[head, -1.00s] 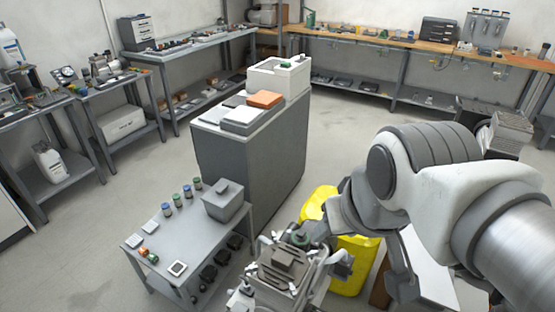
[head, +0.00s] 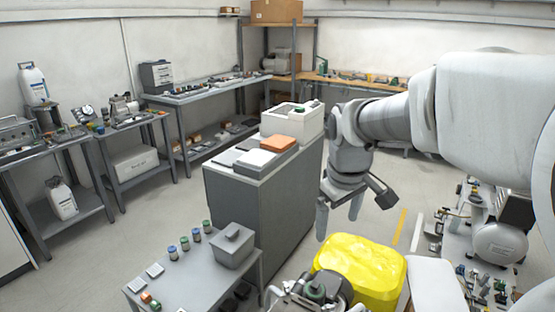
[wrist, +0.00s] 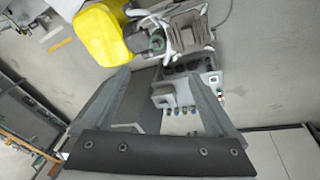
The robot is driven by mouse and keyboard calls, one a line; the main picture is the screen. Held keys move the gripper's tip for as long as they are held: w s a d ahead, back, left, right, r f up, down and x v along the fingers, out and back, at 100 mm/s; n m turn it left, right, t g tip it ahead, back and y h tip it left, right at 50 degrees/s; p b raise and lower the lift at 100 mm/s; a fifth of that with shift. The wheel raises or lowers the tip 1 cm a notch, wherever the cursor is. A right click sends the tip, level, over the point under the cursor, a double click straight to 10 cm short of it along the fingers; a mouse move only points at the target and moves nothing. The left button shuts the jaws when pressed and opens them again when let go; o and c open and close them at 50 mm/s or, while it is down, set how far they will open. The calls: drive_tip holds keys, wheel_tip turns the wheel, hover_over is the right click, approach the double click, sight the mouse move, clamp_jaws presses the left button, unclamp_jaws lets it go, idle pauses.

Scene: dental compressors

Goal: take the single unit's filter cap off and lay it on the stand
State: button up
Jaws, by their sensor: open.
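A compressor unit (head: 290,301) is cut off by the bottom edge of the head view, with a dark green round cap (head: 316,289) on it. The wrist view shows a grey ribbed machine (wrist: 194,20) beside a dark green round part (wrist: 155,42), which looks like the same cap. My gripper (head: 338,212) is open and empty, in the air above and apart from the unit; its fingers (wrist: 155,105) spread wide in the wrist view. A low grey table (head: 190,282), possibly the stand, holds several small jars, a lidded grey box and small parts.
A yellow rounded object (head: 362,268) lies right of the unit. A tall grey cabinet (head: 260,205) with an orange item (head: 279,143) and a white bin (head: 293,120) stands behind. More compressor equipment (head: 497,243) is at the right. Open floor lies left of the cabinet.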

drive_tip(key=w+f+n+g+b, duration=0.1)
drive_tip(key=w+f+n, duration=0.1)
drive_tip(key=w+f, duration=0.6)
drive_tip(key=n+g+b, duration=0.2)
drive_tip(key=n, duration=0.1)
approach(315, 284)
drive_tip(key=shift+y, duration=0.3)
wheel_tip(315, 284, down, 5)
drive_tip(key=shift+r+b, duration=0.1)
drive_tip(key=shift+b, duration=0.25)
drive_tip(key=shift+s+d+f, duration=0.1)
drive_tip(key=shift+d+f, duration=0.1)
drive_tip(key=shift+f, duration=1.15)
drive_tip(key=shift+d+f, duration=0.15)
drive_tip(key=shift+f, duration=1.25)
drive_tip(key=shift+c, duration=0.3)
drive_tip(key=shift+r, duration=0.1)
drive_tip(key=c, duration=0.9)
